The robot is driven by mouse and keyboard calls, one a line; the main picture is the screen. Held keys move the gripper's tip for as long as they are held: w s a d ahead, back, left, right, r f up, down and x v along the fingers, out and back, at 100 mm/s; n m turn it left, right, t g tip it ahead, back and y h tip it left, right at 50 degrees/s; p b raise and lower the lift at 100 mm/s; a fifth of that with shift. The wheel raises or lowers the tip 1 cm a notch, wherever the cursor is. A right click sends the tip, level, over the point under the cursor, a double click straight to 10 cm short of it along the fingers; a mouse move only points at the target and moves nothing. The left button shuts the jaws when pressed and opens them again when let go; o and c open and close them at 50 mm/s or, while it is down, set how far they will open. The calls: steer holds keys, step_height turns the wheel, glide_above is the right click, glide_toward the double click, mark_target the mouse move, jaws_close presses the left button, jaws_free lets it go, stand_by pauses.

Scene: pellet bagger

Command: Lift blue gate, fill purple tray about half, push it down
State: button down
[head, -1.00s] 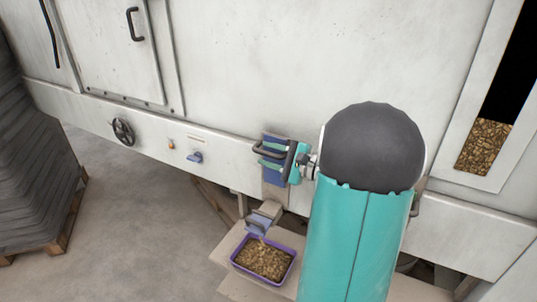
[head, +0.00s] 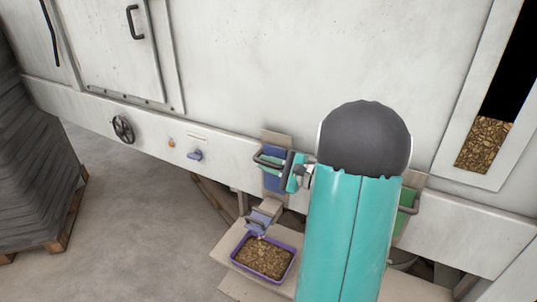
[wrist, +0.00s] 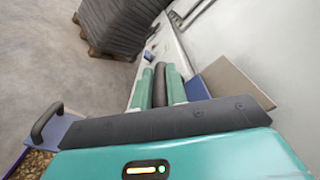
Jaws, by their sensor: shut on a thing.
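The blue gate (head: 273,178) is on the front of the white machine, with a beige plate showing above it. My gripper (head: 276,162) is shut on the gate's dark handle; in the wrist view the teal fingers (wrist: 160,88) close around the handle bar, with a blue gate edge (wrist: 197,88) beside them. The purple tray (head: 254,275) sits below the spout (head: 264,214) on a beige shelf. Brown pellets (head: 263,258) cover the tray's floor; their exact depth is hard to judge. The tray's corner and pellets (wrist: 32,165) also show in the wrist view.
A green gate (head: 406,208) with a handle is partly hidden behind my arm. A blue knob (head: 195,155), an orange button (head: 171,143) and a black handwheel (head: 122,130) are on the machine's left. A stack of grey sacks (head: 38,180) stands on a pallet on the left.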

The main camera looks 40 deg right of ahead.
steer(key=shift+s+f, duration=0.1)
steer(key=shift+f, duration=0.7)
steer(key=c, duration=1.4)
jaws_free()
steer(key=shift+r, duration=0.2)
steer(key=shift+r, duration=0.35)
step_height(320, 180, up, 3)
steer(key=shift+f, duration=0.2)
steer(key=s+a+r, duration=0.8)
steer(key=s+r, duration=0.1)
steer(key=s, duration=0.2)
steer(key=shift+s+r, duration=0.2)
